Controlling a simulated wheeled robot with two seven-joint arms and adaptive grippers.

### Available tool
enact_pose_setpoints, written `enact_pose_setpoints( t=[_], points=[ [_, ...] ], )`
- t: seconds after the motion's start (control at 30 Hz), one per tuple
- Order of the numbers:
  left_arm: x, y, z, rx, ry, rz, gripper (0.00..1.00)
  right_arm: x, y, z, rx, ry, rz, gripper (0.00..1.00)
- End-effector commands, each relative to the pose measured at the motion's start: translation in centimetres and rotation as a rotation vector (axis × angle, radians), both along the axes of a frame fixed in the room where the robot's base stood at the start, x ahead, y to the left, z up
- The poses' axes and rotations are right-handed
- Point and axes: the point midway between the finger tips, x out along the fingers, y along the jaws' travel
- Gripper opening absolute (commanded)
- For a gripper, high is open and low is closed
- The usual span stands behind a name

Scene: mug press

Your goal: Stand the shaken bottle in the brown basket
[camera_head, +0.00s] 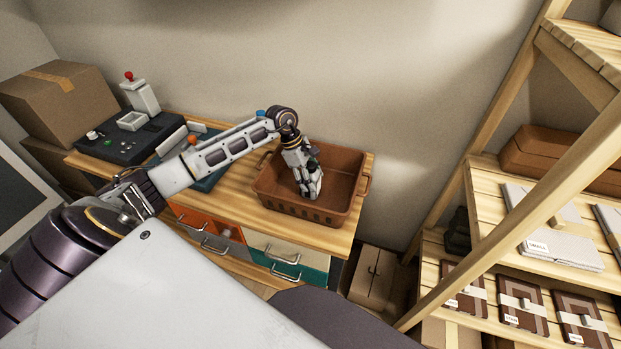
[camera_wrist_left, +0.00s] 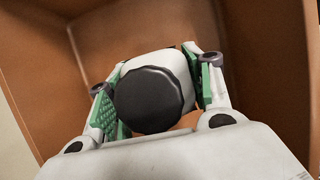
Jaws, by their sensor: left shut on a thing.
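The brown basket (camera_head: 341,167) stands on the wooden table at its right end. My left gripper (camera_head: 311,188) reaches down into the basket from above. In the left wrist view, the left gripper (camera_wrist_left: 155,105) is shut on the bottle (camera_wrist_left: 178,66), which has a pale body and a black ridged cap (camera_wrist_left: 150,100). The cap faces the camera, and the basket's walls (camera_wrist_left: 265,40) surround the bottle. The bottle's base is hidden, so I cannot tell whether it touches the basket floor. My right gripper is not in view.
A cardboard box (camera_head: 60,100) and a dark panel (camera_head: 125,138) with a red-topped device (camera_head: 140,95) are at the table's left. Drawers with handles (camera_head: 285,255) are under the table front. A wooden shelf (camera_head: 480,190) with brown and white packages stands to the right.

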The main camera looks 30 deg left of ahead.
Motion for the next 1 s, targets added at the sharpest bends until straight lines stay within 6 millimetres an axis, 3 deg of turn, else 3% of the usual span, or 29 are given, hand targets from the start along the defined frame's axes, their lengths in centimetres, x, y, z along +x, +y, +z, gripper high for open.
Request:
enact_pose_setpoints(
  t=[0.5,0.53,0.6,0.7,1.0],
  points=[
    [0.1,0.0,-0.4,0.001,-0.002,0.0,0.07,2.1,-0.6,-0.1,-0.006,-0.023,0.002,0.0],
    [0.0,0.0,-0.5,0.001,0.0,0.0,0.53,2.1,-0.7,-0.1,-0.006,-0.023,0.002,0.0],
    [0.0,0.0,-0.4,0.001,0.0,0.0,0.62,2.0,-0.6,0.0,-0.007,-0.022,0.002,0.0],
    [0.0,0.0,-0.4,0.001,0.0,0.0,0.73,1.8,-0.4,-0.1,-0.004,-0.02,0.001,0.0],
    [0.0,0.0,-0.4,0.001,0.0,0.0,0.73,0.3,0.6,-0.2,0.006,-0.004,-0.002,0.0]
  ],
)
